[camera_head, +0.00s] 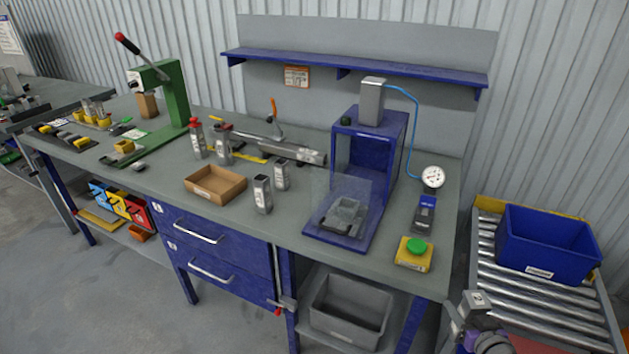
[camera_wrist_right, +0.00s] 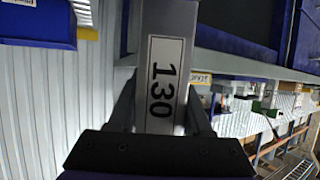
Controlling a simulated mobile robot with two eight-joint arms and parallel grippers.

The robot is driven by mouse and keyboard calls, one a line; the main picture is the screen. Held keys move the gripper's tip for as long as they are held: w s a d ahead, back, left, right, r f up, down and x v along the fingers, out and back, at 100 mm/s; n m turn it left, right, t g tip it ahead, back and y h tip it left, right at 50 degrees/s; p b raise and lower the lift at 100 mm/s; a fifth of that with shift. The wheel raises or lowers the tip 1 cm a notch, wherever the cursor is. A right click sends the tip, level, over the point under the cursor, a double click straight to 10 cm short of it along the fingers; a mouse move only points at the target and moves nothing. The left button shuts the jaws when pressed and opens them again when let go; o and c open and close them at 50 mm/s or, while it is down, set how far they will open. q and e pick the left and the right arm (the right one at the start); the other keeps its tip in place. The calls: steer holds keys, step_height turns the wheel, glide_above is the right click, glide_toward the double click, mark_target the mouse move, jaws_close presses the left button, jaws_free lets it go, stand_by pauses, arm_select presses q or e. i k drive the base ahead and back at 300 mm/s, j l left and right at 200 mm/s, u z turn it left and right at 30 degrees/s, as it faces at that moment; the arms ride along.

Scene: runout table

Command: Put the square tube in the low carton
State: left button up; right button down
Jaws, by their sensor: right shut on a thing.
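A grey square tube (camera_wrist_right: 163,60) with a white label reading 130 is between the fingers of my right gripper (camera_wrist_right: 160,125) in the right wrist view. In the head view, my right gripper (camera_head: 476,328) is at the bottom right, past the table's right end, shut on the tube (camera_head: 465,308). The low carton (camera_head: 215,185) is a shallow, open brown box on the left middle of the table, well away from the gripper. Its visible inside looks empty. My left gripper does not show in the head view.
Two grey labelled blocks (camera_head: 262,195) stand right of the carton. A blue press frame (camera_head: 365,160) with a clear guard and a yellow box with a green button (camera_head: 414,252) are between carton and gripper. A blue bin (camera_head: 546,243) sits on the roller conveyor (camera_head: 530,305).

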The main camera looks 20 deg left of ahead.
mark_target(216, 187)
steer(key=j+u, duration=0.1)
steer(key=j, duration=0.35)
steer(key=i+j+u, duration=0.1)
steer(key=j, duration=0.75)
steer(key=i+j+u, duration=0.15)
steer(key=j, duration=0.25)
steer(key=j+u, duration=0.1)
steer(key=j, duration=0.35)
steer(key=i+j+u, duration=0.1)
steer(key=j, duration=0.3)
steer(key=i+j+u, duration=0.1)
steer(key=j, duration=0.3)
steer(key=i, duration=0.1)
